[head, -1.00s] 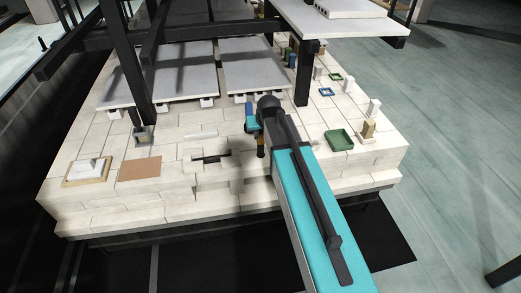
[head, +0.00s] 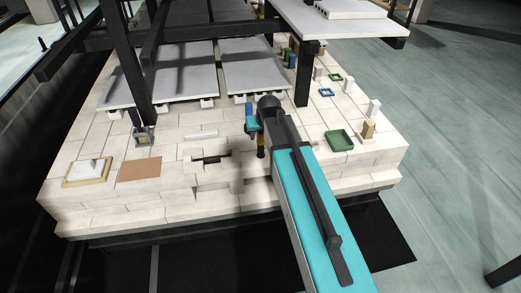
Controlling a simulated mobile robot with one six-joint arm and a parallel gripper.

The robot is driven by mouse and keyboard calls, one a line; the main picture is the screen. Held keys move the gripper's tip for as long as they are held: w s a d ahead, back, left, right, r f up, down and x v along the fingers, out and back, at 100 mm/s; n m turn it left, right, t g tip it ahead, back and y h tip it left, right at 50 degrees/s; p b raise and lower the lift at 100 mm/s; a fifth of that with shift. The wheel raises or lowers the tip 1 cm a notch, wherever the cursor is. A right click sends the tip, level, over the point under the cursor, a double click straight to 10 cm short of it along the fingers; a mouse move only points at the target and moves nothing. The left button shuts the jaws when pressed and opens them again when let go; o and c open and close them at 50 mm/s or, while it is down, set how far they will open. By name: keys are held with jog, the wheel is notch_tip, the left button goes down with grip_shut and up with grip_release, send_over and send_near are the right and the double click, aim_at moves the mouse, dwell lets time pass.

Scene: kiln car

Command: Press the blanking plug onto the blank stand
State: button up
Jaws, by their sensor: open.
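My gripper (head: 261,148) points down over the front middle of the pale brick deck, at the end of my teal arm. It is open; its fingertips are small and partly hidden by the arm. I cannot tell anything held in it. I cannot pick out the blanking plug or the blank stand for certain. At the right a tan block (head: 368,129) stands upright with a white piece (head: 374,107) behind it. At the left a white block (head: 88,169) sits in a shallow tan tray (head: 68,183).
A green tray (head: 340,140) lies right of my gripper, with a blue square ring (head: 326,92) and a green ring (head: 336,77) behind. A brown mat (head: 139,169) lies left. Dark posts (head: 304,75) and a raised shelf (head: 340,22) stand behind. A dark slot (head: 211,158) breaks the bricks.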

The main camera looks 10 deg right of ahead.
jog(key=p+v, duration=0.4)
jog(key=v, duration=0.3)
jog(key=shift+r, duration=0.3)
dwell(1.9)
jog(key=shift+s+r, duration=0.1)
jog(key=shift+s, duration=0.05)
dwell(0.4)
jog(key=v, duration=1.3)
jog(key=shift+s+r, duration=0.15)
jog(key=shift+r, duration=0.1)
dwell(0.4)
jog(key=s+f+g, duration=0.2)
jog(key=s+f, duration=0.2)
jog(key=f, duration=0.6)
jog(key=s+f+g, duration=0.2)
jog(key=s+f, duration=0.3)
jog(key=f, duration=0.6)
jog(key=s+f+g, duration=0.2)
jog(key=s+f, duration=0.2)
jog(key=f, duration=0.6)
jog(key=s+f+g, duration=0.5)
jog(key=s+f, duration=1.5)
jog(key=s, duration=0.5)
jog(key=shift+s+f, duration=0.15)
jog(key=shift+f, duration=0.2)
